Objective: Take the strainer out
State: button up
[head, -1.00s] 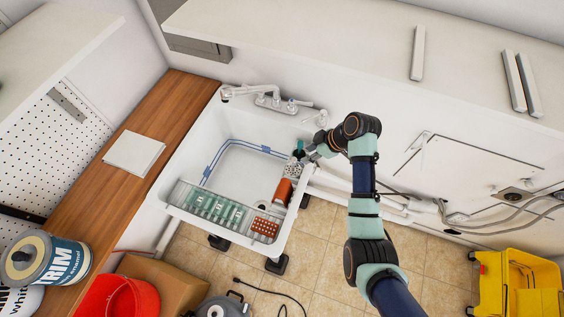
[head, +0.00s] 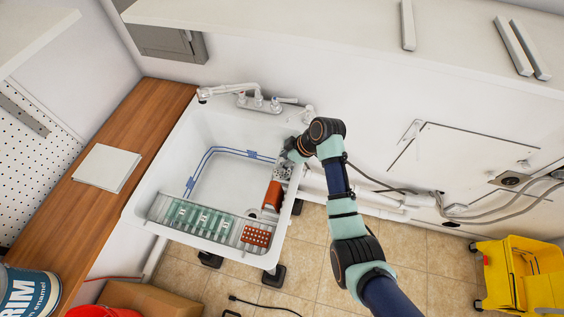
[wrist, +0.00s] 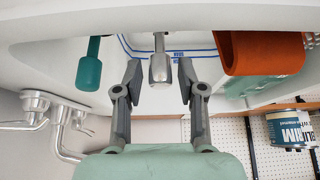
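My gripper (wrist: 158,78) is open, its two fingers on either side of a grey metal handle end (wrist: 160,67) in the wrist view. There are gaps between the handle and both fingers. A teal handle (wrist: 89,68) is to the left of the fingers, and an orange holder (wrist: 262,52) is to the right. In the head view my gripper (head: 290,155) is at the sink's right wall, above a grey speckled item (head: 283,172) and the orange holder (head: 272,196). I cannot tell for certain which item is the strainer; the grey handle's lower part is hidden.
The white sink (head: 165,160) has a faucet (head: 258,102) at its back. A clear rack (head: 160,208) with green items and an orange perforated block (head: 257,235) spans its front. A wooden counter (head: 115,150) is on the left; a yellow mop bucket (head: 515,275) stands right.

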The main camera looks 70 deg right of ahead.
grip_shut()
jog(key=shift+r+p, duration=0.3)
jog(key=shift+r+p, duration=2)
jog(key=shift+r, duration=0.15)
